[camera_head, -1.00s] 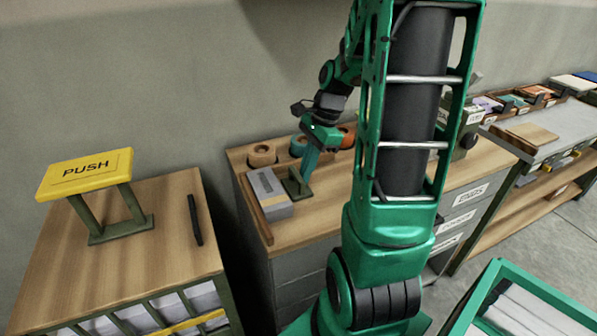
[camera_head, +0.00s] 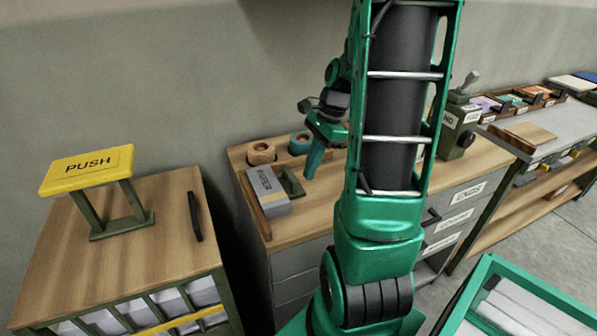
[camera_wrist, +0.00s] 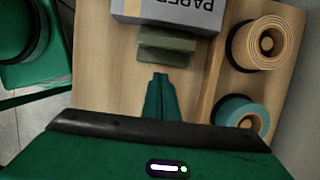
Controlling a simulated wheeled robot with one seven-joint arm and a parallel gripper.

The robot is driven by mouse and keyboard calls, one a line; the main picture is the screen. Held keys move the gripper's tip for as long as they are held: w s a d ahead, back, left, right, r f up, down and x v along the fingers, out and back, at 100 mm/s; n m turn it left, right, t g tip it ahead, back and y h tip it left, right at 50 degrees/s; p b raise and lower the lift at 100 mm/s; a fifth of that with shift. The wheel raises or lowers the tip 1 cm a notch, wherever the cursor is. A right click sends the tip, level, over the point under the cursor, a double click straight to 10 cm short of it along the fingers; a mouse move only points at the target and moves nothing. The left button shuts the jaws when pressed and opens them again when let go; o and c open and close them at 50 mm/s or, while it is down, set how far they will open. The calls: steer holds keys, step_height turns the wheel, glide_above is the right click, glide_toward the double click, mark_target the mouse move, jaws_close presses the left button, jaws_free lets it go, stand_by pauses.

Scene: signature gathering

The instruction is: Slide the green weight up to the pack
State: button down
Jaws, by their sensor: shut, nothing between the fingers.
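The pack (camera_head: 266,189), a grey and white box marked PAPER, lies on the wooden cabinet top. It also shows at the top of the wrist view (camera_wrist: 165,8). The dark green weight (camera_head: 292,183) stands right beside the pack's right side and appears to be against it. In the wrist view the weight (camera_wrist: 166,47) lies along the pack's near edge. My gripper (camera_head: 311,173) is shut and empty, to the right of the weight and apart from it. In the wrist view its fingertips (camera_wrist: 160,77) point toward the weight with a small gap.
A tan roll (camera_head: 261,152) and a teal roll (camera_head: 300,144) sit in a wooden holder behind the pack. A wooden strip (camera_head: 256,207) runs along the pack's left side. The yellow PUSH plate (camera_head: 88,168) stands on a separate cabinet at left. My arm hides part of the cabinet top.

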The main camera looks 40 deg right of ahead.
steer(key=v, duration=1)
steer(key=shift+a, duration=0.1)
steer(key=s+a+f+n+g+h, duration=0.1)
steer(key=s+a+f+n+h, duration=0.2)
steer(key=s+a+n, duration=0.8)
steer(key=s+n, duration=0.2)
steer(key=n, duration=0.2)
steer(key=shift+s+f+n, duration=0.35)
steer(key=shift+n, duration=0.05)
